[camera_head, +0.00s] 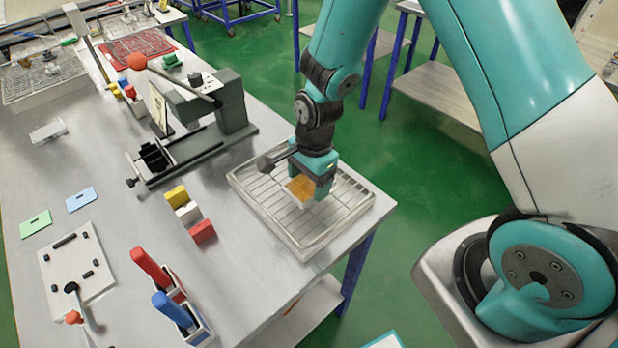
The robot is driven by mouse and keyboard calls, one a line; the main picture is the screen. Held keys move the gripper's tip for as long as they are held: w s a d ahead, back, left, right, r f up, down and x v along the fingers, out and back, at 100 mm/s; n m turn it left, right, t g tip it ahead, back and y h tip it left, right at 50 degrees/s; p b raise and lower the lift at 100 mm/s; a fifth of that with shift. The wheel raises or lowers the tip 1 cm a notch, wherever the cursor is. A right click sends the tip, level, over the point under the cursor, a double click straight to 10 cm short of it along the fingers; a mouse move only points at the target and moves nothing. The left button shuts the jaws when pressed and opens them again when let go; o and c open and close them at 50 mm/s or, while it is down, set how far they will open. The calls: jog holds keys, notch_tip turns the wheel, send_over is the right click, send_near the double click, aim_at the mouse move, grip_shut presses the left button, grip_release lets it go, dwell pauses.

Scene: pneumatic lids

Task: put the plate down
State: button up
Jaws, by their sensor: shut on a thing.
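My gripper (313,186) points down over the slatted metal tray (262,206) at the table's right edge. It is shut on a small plate (299,187) that looks orange on its upper face with a pale lower edge. The plate is partly hidden by the gripper. It is low over the tray's slats; I cannot tell whether it touches them.
A dark grey lever press (235,104) stands left of the tray. Yellow, white and red blocks (189,213) lie nearer, with red-handled (152,268) and blue-handled (173,309) tools in holders. The tray's other slats look clear.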

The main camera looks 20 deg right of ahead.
jog(key=shift+f, duration=0.1)
jog(key=o, duration=1.1)
notch_tip(320, 180, up, 12)
jog(key=d+f+b, duration=0.1)
jog(key=b, duration=0.1)
jog(key=s+a+r+n+y, duration=0.1)
jog(key=s+a+r+n, duration=0.1)
jog(key=s+r+n, duration=0.4)
jog(key=s+a+r+n+y, duration=0.1)
jog(key=s+a+r+n, duration=0.2)
jog(key=s+n, duration=0.9)
notch_tip(320, 180, up, 4)
jog(key=n, duration=0.3)
jog(key=shift+f+n+y, duration=0.15)
jog(key=shift+n+y, duration=0.15)
jog(key=shift+y, duration=0.1)
jog(key=shift+w, duration=0.1)
